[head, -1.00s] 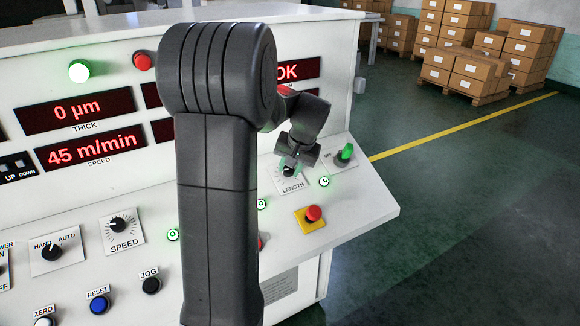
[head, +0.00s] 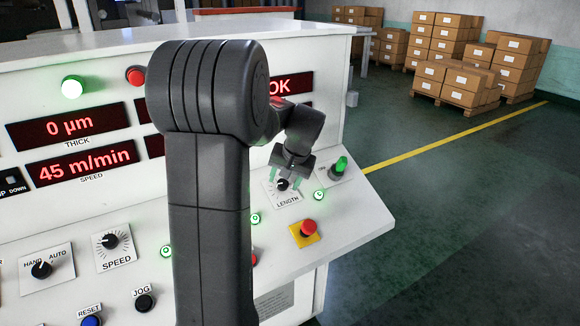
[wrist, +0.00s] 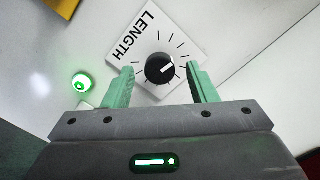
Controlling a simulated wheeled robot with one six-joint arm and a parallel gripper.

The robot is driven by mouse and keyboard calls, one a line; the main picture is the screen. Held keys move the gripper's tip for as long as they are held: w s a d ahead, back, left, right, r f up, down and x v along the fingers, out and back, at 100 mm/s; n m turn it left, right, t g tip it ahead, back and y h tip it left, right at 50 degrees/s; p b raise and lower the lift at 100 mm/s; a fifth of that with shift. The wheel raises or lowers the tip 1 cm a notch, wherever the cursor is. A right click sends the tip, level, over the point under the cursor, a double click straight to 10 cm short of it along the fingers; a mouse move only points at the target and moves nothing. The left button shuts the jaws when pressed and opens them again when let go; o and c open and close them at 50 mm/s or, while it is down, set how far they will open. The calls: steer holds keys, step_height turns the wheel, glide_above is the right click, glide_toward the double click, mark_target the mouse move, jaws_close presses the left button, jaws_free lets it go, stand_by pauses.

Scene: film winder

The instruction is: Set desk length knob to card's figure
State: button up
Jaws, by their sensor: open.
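The length knob (wrist: 160,68) is a black round knob with a white pointer line, on a white plate marked LENGTH with tick marks around it. In the head view the knob (head: 282,184) sits on the sloping desk at the right. My gripper (wrist: 160,82) is open, with one green finger on each side of the knob and apart from it. In the head view my gripper (head: 287,178) is over the LENGTH plate. No card shows in either view; my arm hides part of the desk.
A green lit switch (head: 340,166) stands right of the knob. A red button on a yellow plate (head: 308,228) lies in front. A small green lamp (wrist: 81,82) is beside the plate. The speed knob (head: 110,241) is at the left.

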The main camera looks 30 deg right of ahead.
steer(key=b+v, duration=0.1)
steer(key=v, duration=1.2)
steer(key=shift+w, duration=0.1)
steer(key=p+x, duration=0.1)
steer(key=x, duration=1.2)
steer(key=shift+f, duration=0.4)
